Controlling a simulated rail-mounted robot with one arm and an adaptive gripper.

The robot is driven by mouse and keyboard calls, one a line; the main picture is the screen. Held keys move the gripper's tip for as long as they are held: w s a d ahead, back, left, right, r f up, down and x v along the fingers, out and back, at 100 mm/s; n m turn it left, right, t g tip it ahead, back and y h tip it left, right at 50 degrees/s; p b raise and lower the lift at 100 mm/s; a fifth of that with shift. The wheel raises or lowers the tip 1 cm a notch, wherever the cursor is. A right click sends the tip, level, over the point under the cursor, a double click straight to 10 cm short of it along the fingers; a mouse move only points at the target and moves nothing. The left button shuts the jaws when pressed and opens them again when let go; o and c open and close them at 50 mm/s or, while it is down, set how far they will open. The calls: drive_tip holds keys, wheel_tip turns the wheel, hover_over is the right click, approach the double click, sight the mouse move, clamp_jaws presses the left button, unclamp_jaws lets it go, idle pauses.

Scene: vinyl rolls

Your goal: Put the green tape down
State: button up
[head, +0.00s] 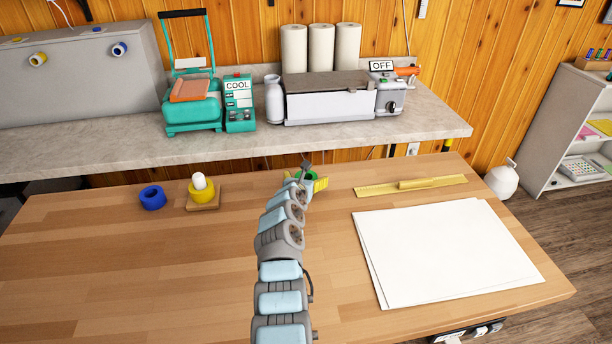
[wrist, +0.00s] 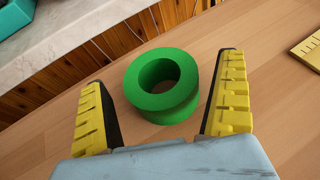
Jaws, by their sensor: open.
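The green tape (wrist: 162,86) is a thick green ring lying flat on the wooden table in the wrist view. My gripper (wrist: 166,97) is open, with one yellow-padded finger on each side of the tape. A gap shows between the tape and each finger. In the head view, a sliver of the green tape (head: 312,175) shows beyond the end of my arm, and my gripper (head: 306,182) is there at the table's far side. My arm hides most of the tape in that view.
A blue roll (head: 152,198) and a yellow roll (head: 203,193) on a wooden holder sit to the left. A yellow ruler (head: 440,184) and white sheets (head: 440,255) lie to the right. The table's left front is clear. A grey counter (head: 330,137) stands behind.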

drive_tip(key=shift+p+v, duration=0.9)
drive_tip(key=shift+v, duration=2.8)
drive_tip(key=shift+s+a+r, duration=0.2)
drive_tip(key=shift+s, duration=0.4)
drive_tip(key=shift+v, duration=1)
